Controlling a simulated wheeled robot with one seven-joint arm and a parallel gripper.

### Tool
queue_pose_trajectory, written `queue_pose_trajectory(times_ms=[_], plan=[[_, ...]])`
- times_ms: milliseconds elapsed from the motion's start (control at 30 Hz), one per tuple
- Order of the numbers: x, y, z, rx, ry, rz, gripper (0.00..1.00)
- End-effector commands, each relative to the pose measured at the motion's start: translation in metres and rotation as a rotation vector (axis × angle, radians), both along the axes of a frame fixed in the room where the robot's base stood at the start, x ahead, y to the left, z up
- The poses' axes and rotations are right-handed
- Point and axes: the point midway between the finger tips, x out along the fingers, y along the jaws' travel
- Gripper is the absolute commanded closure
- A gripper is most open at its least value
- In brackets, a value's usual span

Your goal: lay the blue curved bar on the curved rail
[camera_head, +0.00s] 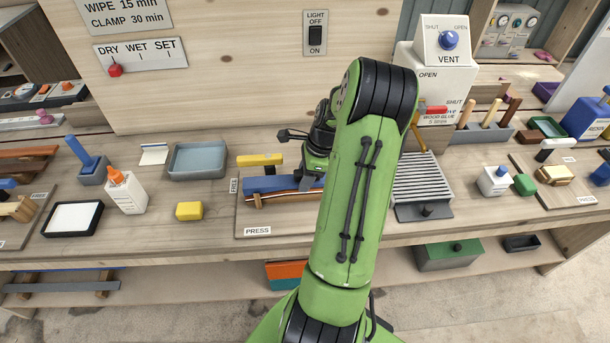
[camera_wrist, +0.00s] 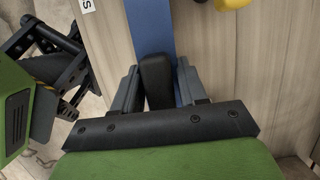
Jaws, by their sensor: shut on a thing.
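The blue bar (camera_head: 270,184) lies lengthwise just above the wooden curved rail (camera_head: 285,199) on the press board. Whether it touches the rail along its length I cannot tell. My gripper (camera_head: 312,181) is shut on the bar near its right part, partly hidden by my green arm. In the wrist view the blue bar (camera_wrist: 150,30) runs up from between the fingers of my gripper (camera_wrist: 156,82). The right end of the bar and rail is hidden behind my arm. The rail is not clearly visible in the wrist view.
A yellow-topped piece (camera_head: 260,159) stands just behind the bar. The press board (camera_head: 255,221) has bare room in front. A yellow block (camera_head: 189,211) and grey tray (camera_head: 198,160) are to the left. A ribbed grey plate (camera_head: 420,180) lies right of my arm.

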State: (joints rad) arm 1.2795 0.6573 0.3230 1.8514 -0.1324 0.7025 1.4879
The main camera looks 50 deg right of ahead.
Motion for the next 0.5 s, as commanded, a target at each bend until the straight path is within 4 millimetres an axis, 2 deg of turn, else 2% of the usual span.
queue_pose_trajectory(times_ms=[400,433,500], plan=[[-0.0013,0.0011,-0.0031,0.005,0.005,-0.002,0.96],[-0.0013,0.0011,-0.0032,0.005,0.005,-0.002,0.55],[-0.0013,0.0011,-0.0031,0.005,0.005,-0.002,0.44]])
